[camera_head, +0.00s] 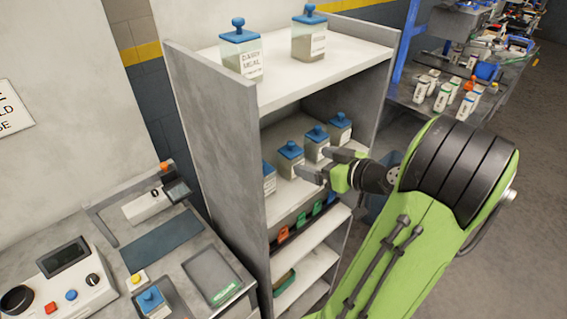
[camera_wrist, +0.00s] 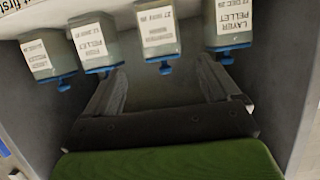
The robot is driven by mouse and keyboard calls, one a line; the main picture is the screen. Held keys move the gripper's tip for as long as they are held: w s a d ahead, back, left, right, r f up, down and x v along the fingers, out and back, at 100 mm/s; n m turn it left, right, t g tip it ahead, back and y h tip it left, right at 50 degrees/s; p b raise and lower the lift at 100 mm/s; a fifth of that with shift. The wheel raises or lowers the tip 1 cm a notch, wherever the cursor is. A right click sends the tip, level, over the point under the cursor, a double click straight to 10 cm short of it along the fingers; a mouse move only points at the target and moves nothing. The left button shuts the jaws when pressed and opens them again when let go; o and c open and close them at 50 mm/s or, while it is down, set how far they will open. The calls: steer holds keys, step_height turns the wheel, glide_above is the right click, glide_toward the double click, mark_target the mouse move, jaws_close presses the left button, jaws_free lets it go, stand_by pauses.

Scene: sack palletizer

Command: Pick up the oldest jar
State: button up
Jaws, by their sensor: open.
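Several clear jars with blue lids stand in a row on the middle shelf, among them a second-from-left jar (camera_head: 290,161) and a rightmost jar (camera_head: 340,129). The wrist view shows them upside down: a layer pellet jar (camera_wrist: 229,27), a jar left of it (camera_wrist: 158,35), another pellet jar (camera_wrist: 93,42) and a leftmost jar (camera_wrist: 46,55). Small dates on the labels are hard to read. My gripper (camera_head: 320,165) is open and empty in front of this row. In the wrist view its spread fingers (camera_wrist: 165,85) point toward the jars, with no jar clearly between them.
The shelf unit (camera_head: 208,130) has upright side walls. Two more jars stand on top, one labelled dairy meal (camera_head: 241,58). Coloured clips (camera_head: 283,234) hang below the row.

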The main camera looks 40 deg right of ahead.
mark_target(297, 157)
steer(key=x, duration=0.4)
steer(key=p+x, duration=0.1)
steer(key=x, duration=0.1)
steer(key=shift+w+a, duration=0.25)
steer(key=shift+w, duration=0.1)
steer(key=p+x, duration=0.1)
steer(key=x, duration=0.3)
steer(key=shift+w+d+f, duration=0.15)
steer(key=shift+w+f, duration=0.1)
steer(key=shift+w, duration=0.05)
steer(key=shift+s, duration=0.1)
steer(key=shift+s, duration=0.1)
steer(key=shift+c, duration=1.2)
steer(key=c, duration=0.9)
steer(key=shift+c, duration=0.2)
steer(key=shift+r, duration=0.1)
